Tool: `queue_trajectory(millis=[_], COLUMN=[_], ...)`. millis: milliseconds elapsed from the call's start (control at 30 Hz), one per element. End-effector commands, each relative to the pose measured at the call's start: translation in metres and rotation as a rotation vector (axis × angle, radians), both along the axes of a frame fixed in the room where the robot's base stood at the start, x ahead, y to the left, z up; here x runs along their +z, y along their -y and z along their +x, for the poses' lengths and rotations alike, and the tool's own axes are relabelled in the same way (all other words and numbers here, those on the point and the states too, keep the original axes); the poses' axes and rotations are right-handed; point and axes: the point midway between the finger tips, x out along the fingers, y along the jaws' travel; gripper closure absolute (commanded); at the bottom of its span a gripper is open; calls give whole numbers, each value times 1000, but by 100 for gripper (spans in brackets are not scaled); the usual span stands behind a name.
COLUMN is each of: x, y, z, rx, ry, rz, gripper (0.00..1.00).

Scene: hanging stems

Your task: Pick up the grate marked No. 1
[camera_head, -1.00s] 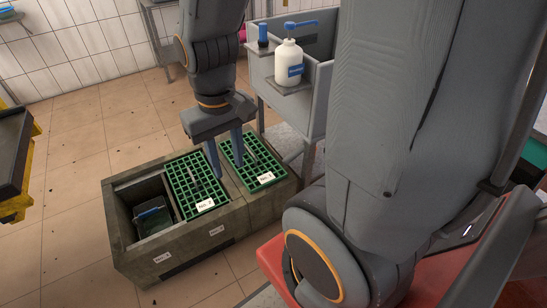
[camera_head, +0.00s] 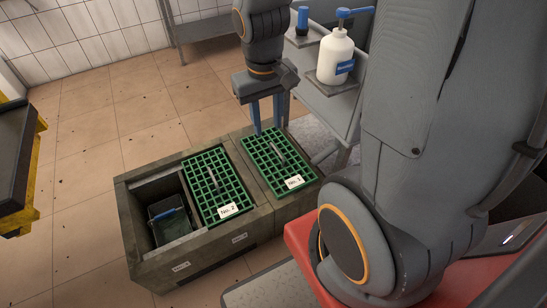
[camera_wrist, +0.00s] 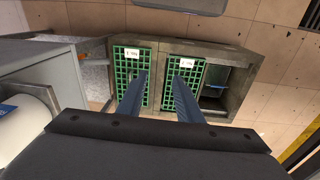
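The green grate marked No. 1 (camera_head: 268,163) lies in the right-hand part of the concrete trough, with a grey bar handle (camera_head: 277,153) across its middle. Its white label faces the near end. My gripper (camera_head: 269,126) is open and empty, its two blue fingers apart above the far end of that grate. In the wrist view the No. 1 grate (camera_wrist: 122,85) is at left, and my gripper (camera_wrist: 160,76) points between it and the No. 2 grate. The left finger covers part of the No. 1 grate, including where its handle lies.
The green No. 2 grate (camera_head: 205,180) lies beside it at left. Further left, an open compartment holds a dark green bucket (camera_head: 169,222) with a blue handle. A grey stand with a white pump bottle (camera_head: 335,57) is close right of my gripper.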

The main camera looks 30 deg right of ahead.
Motion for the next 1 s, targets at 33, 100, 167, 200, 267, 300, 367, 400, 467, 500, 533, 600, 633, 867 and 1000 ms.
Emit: queue_trajectory(millis=[33, 100, 167, 200, 267, 300, 367, 400, 467, 500, 533, 600, 633, 867, 1000], x=[-27, -56, -82, -99, -127, -146, -176, -196, -227, -249, -264, -299, -312, -382, -398], y=[15, 35, 53, 63, 79, 89, 103, 112, 124, 131, 137, 147, 150, 163, 165], z=[23, 55, 81, 98, 121, 136, 156, 169, 187, 197, 203, 217, 222, 239, 243], rx=[-7, -11, -11, -9, -6, -3, 3, 8, 15, 21, 25, 32, 36, 56, 61], ry=[13, 46, 75, 94, 121, 139, 166, 184, 209, 225, 236, 262, 271, 319, 328], rz=[-17, -39, -54, -61, -68, -69, -69, -66, -57, -49, -42, -22, -14, 43, 58], gripper=[68, 68, 68, 68, 68, 68, 68, 68, 68, 68, 68, 68, 68, 68, 68])
